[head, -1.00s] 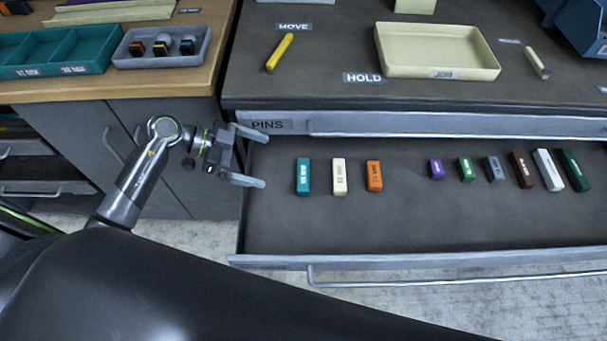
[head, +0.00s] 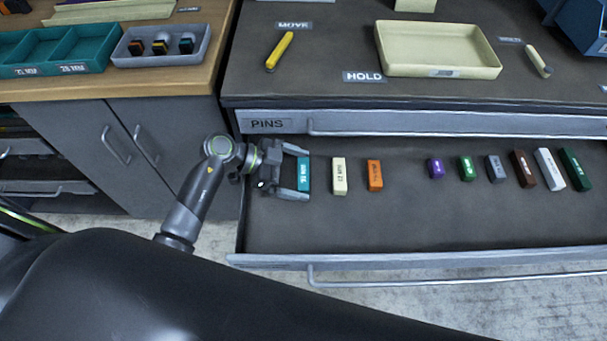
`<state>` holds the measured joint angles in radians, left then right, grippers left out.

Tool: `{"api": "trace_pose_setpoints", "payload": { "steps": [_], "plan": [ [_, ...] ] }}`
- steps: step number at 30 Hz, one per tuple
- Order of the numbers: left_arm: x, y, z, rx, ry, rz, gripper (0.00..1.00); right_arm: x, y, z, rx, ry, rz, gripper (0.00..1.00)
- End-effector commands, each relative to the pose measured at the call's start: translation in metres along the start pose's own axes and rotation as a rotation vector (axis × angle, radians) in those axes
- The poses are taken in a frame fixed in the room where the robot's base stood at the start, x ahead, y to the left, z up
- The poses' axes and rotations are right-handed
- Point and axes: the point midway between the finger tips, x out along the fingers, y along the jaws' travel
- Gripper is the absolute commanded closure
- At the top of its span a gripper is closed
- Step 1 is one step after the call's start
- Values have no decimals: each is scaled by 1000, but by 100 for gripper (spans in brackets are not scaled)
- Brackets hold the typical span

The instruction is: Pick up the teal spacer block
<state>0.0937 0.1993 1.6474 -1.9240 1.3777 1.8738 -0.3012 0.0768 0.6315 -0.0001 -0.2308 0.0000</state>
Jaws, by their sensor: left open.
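The teal spacer block (head: 304,174) lies in the open drawer, the leftmost of a row of blocks, with its long side running front to back. My left gripper (head: 299,172) reaches in from the left over the drawer. Its jaws are open, one finger near the block's far end and one near its close end. The finger tips partly cover the block's ends. I cannot tell whether they touch it. My right gripper is not in view.
A cream block (head: 339,176) and an orange block (head: 375,175) lie to the right of the teal one. Several more blocks lie further right. The drawer's front edge (head: 430,260) runs below; the cabinet top (head: 340,50) overhangs behind. The drawer floor in front is clear.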

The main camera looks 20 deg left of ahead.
Motion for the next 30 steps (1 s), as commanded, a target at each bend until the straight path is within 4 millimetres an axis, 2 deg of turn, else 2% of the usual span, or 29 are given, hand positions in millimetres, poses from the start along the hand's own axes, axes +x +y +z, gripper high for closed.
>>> {"api": "trace_pose_setpoints", "payload": {
  "steps": [6, 7, 16, 25, 30],
  "plan": [
    [1, 0, 0, 0, -1, 0, 0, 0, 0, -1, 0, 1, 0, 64],
    [1, 0, 0, 0, -1, 0, 3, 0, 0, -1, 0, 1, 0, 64],
    [1, 0, 0, 0, -1, 0, 42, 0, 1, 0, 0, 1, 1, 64],
    [-1, 0, -3, 2, 0, -1, 42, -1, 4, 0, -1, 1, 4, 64],
    [-7, -1, -15, 4, 1, -1, 42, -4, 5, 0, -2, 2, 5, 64]
  ]
}}
